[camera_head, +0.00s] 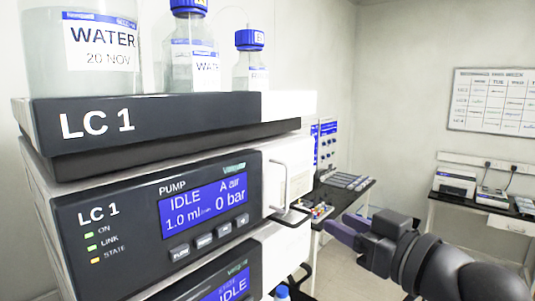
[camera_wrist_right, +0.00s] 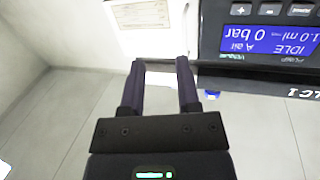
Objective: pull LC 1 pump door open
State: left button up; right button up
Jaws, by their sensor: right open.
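The LC 1 pump module (camera_head: 140,215) has a dark front with a lit blue screen. The white pump door (camera_head: 294,162) is at its right end and looks closed. A thin vertical handle (camera_head: 283,184) stands out from the door. In the right wrist view the scene is upside down, with the door (camera_wrist_right: 152,42) beyond the fingertips and the handle (camera_wrist_right: 191,32) by the right-hand finger's tip. My right gripper (camera_head: 341,226) is open and empty, to the right of the handle in the head view. It also shows in the wrist view (camera_wrist_right: 160,64). My left gripper is out of view.
Several blue-capped bottles, one a large WATER bottle (camera_head: 85,55), stand on the LC 1 top tray (camera_head: 150,117). Another module (camera_head: 215,285) sits below the pump. A dark bench (camera_head: 345,200) stands behind. Floor is free at the right.

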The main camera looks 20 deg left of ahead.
jog(key=n+g, duration=0.1)
send_near(288, 187)
jog(key=a, duration=0.1)
jog(key=shift+y, duration=0.4)
jog(key=p+x, duration=0.1)
jog(key=x, duration=0.2)
jog(key=p+x, duration=0.1)
jog(key=x, duration=0.2)
jog(key=p+x, duration=0.2)
jog(key=x, duration=0.1)
jog(key=shift+w+f, duration=0.3)
jog(key=shift+w, duration=0.15)
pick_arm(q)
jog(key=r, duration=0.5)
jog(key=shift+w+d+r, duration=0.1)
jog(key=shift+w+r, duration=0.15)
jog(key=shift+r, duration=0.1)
pick_arm(e)
grip_shut()
